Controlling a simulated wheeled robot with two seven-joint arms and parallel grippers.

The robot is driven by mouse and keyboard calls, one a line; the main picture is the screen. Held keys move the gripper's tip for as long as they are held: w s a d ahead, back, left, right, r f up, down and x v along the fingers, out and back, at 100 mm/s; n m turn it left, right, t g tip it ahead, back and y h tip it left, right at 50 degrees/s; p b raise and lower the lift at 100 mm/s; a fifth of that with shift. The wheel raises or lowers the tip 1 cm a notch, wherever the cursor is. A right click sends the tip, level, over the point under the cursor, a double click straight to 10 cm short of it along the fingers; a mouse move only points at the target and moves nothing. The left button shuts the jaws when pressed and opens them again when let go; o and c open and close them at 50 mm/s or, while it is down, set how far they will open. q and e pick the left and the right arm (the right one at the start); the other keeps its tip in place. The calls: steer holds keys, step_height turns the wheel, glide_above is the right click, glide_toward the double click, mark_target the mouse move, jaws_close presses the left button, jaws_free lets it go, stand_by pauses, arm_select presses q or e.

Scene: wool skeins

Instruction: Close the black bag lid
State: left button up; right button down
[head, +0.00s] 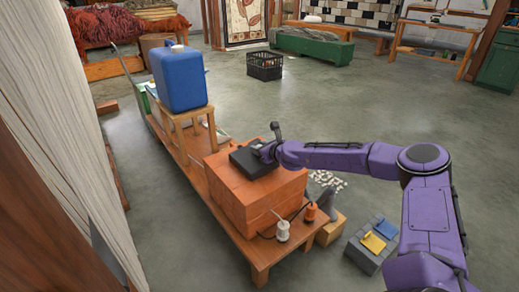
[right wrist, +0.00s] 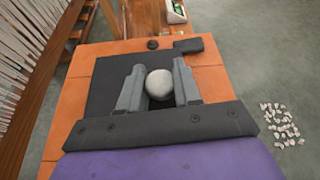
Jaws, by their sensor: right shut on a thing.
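The black bag (head: 247,162) sits on top of the orange block (head: 246,206); its dark flat surface (right wrist: 103,71) also shows under the gripper in the right wrist view. My right gripper (head: 264,151) is at the bag's right side, low over its top. In the right wrist view its two grey fingers (right wrist: 159,84) are shut on a pale round knob (right wrist: 159,86). I cannot tell whether this knob belongs to the lid, or how far the lid is open. My left gripper is not in view.
The block stands on a low wooden bench (head: 196,183). A blue canister (head: 180,78) on a stool stands behind it. A white bottle (head: 282,231) and an orange spool (head: 310,211) are at the front. Pale pebbles (right wrist: 281,122) lie on the floor to the right.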

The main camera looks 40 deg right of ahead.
steer(key=shift+d+f, duration=0.15)
steer(key=shift+d, duration=0.1)
steer(key=c, duration=0.8)
jaws_free()
steer(key=shift+s+d+f, duration=0.1)
steer(key=shift+c, duration=0.2)
steer(key=shift+a, duration=0.25)
steer(key=p+v, duration=0.6)
steer(key=v, duration=0.4)
steer(key=shift+s+r, duration=0.15)
steer(key=shift+r, duration=0.15)
